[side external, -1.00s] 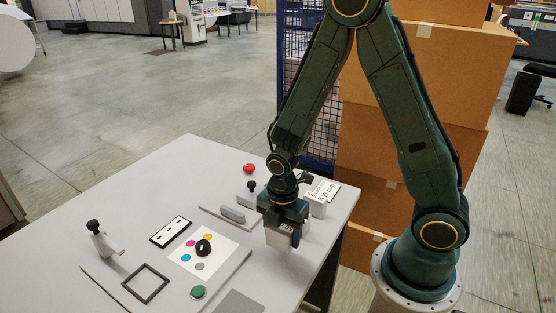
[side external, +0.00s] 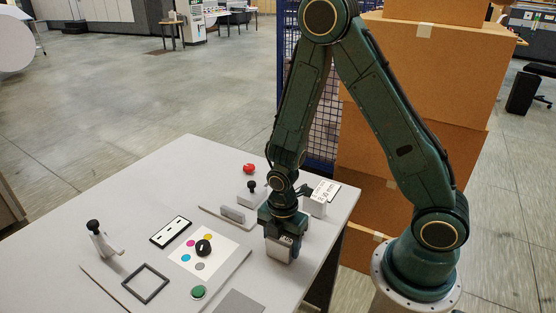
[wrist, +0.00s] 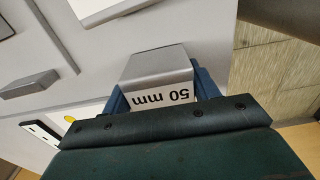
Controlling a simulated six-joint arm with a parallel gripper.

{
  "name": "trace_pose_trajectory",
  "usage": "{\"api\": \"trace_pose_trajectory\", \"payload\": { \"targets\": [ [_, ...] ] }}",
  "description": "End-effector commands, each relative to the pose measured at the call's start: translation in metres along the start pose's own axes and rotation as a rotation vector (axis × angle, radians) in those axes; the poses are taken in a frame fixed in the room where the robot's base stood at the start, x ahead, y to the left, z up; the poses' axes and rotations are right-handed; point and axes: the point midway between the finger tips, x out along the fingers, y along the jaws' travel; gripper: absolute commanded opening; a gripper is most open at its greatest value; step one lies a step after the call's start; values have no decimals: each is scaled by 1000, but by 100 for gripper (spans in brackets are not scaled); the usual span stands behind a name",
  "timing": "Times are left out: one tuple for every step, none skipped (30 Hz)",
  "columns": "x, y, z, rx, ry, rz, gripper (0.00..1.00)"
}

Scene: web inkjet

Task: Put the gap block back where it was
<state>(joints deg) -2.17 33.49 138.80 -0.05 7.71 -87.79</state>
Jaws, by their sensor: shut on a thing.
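The gap block (side external: 279,250) is a grey metal block with a pale face marked with dark text. In the wrist view the gap block (wrist: 158,68) reads "50 mm". My gripper (side external: 282,238) points down near the right edge of the table and is shut on the block. Its blue fingers lie on both sides of the block in the wrist view. Whether the block's underside touches the table is hard to tell. A second pale block (side external: 315,206) with a printed label stands behind my gripper, partly hidden by it.
Cardboard boxes (side external: 430,70) stand behind my arm.

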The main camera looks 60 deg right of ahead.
Motion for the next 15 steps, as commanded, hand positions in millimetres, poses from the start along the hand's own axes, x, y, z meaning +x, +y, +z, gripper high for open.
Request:
{"api": "trace_pose_trajectory", "payload": {
  "targets": [
    [0,0,0,0,0,0,30],
    [1,0,0,0,0,0,30],
    [2,0,0,0,0,0,30],
    [3,0,0,0,0,0,30],
    [3,0,0,0,0,0,30],
    [3,0,0,0,0,0,68],
    [3,0,0,0,0,0,74],
    [3,0,0,0,0,0,79],
    [3,0,0,0,0,0,82],
    [3,0,0,0,0,0,82],
    [3,0,0,0,0,0,82],
    [3,0,0,0,0,0,82],
    [3,0,0,0,0,0,82],
    [3,0,0,0,0,0,82],
    [3,0,0,0,0,0,82]
  ]
}}
